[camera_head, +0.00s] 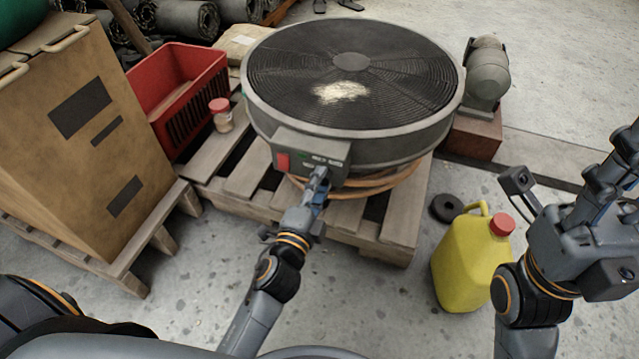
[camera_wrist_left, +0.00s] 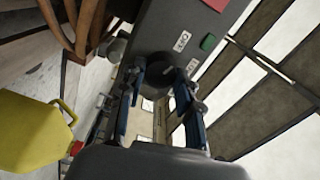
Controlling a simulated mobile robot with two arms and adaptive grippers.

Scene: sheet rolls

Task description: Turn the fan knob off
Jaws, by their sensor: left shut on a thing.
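The large round fan (camera_head: 350,75) lies flat with its dark grille facing up on a wooden pallet. A grey control box (camera_head: 335,150) juts from its near side, with a red switch (camera_head: 283,162) and small labels. My left gripper (camera_head: 318,182) is at the front of this box. In the left wrist view, my left gripper (camera_wrist_left: 160,92) has its blue-padded fingers on both sides of the dark round fan knob (camera_wrist_left: 163,74) and is shut on it. In the head view the gripper hides the knob. My right gripper (camera_head: 600,185) is raised at the right, away from the fan.
A yellow jug (camera_head: 465,262) with a red cap stands on the floor between the pallet and my right arm. A cardboard box (camera_head: 80,130), a red crate (camera_head: 185,90) and a small jar (camera_head: 221,117) are at left. A motor (camera_head: 487,70) stands behind right.

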